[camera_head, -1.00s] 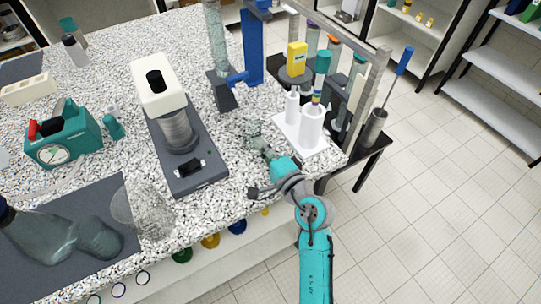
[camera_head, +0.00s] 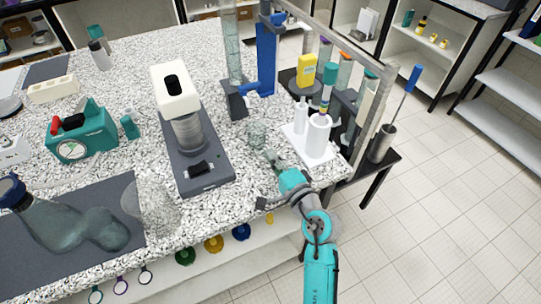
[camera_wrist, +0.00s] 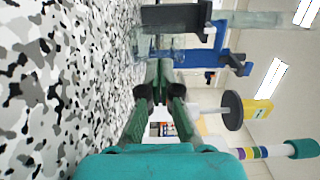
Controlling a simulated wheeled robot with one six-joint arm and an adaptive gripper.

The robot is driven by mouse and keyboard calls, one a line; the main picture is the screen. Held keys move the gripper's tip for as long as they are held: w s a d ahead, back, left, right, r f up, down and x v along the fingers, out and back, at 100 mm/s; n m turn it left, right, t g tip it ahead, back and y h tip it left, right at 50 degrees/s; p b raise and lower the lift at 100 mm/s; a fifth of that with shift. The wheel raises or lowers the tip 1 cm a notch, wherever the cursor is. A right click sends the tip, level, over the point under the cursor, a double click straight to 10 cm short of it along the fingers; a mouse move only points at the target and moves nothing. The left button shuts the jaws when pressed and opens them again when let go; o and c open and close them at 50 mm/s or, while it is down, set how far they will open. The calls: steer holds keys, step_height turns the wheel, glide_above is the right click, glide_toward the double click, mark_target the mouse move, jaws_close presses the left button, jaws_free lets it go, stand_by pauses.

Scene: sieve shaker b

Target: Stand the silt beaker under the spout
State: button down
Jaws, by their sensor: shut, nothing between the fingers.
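A small clear glass beaker (camera_head: 257,134), apparently the silt beaker, stands on the speckled bench between the shaker and the white tray. It also shows faintly beyond my fingertips in the wrist view (camera_wrist: 143,46). My gripper (camera_head: 271,158) is shut and empty, low over the bench on the near side of the beaker. Its green fingers meet at dark pads in the wrist view (camera_wrist: 157,72). The beaker appears apart from the fingers. I cannot make out the spout clearly.
The sieve shaker (camera_head: 187,132) stands left of my gripper.

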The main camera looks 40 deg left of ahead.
steer(key=shift+v, duration=0.75)
steer(key=shift+s+d, duration=0.15)
steer(key=shift+d, duration=0.2)
steer(key=v, duration=0.7)
steer(key=shift+s+d, duration=0.15)
steer(key=shift+d, duration=0.25)
